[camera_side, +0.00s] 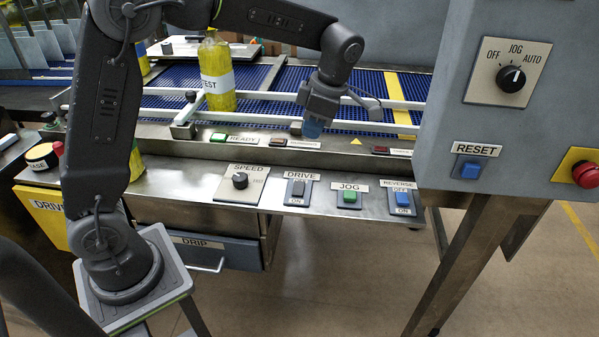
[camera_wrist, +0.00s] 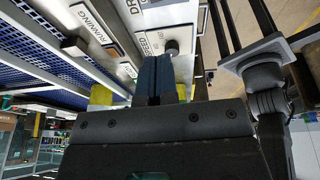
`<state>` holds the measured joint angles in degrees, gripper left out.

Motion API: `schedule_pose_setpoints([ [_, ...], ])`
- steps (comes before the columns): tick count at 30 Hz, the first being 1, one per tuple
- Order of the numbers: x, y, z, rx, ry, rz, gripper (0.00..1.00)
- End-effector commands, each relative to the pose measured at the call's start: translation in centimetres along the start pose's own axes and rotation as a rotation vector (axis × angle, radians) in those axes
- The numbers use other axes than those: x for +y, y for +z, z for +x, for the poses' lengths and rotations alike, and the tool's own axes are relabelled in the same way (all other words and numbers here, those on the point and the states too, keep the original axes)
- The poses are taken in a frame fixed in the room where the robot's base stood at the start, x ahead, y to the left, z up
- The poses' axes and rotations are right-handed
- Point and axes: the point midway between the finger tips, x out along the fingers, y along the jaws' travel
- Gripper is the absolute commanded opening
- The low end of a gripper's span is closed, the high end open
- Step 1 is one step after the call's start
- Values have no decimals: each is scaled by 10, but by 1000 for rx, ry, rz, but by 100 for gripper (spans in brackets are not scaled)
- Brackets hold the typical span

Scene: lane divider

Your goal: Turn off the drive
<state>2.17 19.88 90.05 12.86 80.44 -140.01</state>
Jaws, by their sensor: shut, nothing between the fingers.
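My gripper (camera_side: 312,129) points down above and behind the switch, near the strip of indicator lamps, apart from the switch. Its blue fingertips (camera_wrist: 156,75) are together and empty in the wrist view. Part of a label reading DR shows at the top of that view; the switch itself cannot be made out there.
The SPEED knob (camera_side: 240,181) is left of the switch. The green JOG button (camera_side: 349,197) and blue REVERSE switch (camera_side: 402,199) are to its right. A rail (camera_side: 265,119) and blue conveyor (camera_side: 270,78) with a yellow bottle (camera_side: 217,88) lie behind. A grey control box (camera_side: 450,130) stands right.

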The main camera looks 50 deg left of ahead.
Motion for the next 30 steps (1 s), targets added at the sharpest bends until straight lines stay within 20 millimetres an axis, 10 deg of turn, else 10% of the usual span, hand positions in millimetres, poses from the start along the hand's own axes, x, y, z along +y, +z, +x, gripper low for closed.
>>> schedule_pose_setpoints([
  [14,1,1,5,11,-2,-1,0],
  [30,0,-1,104,13,-5,-1,0],
])
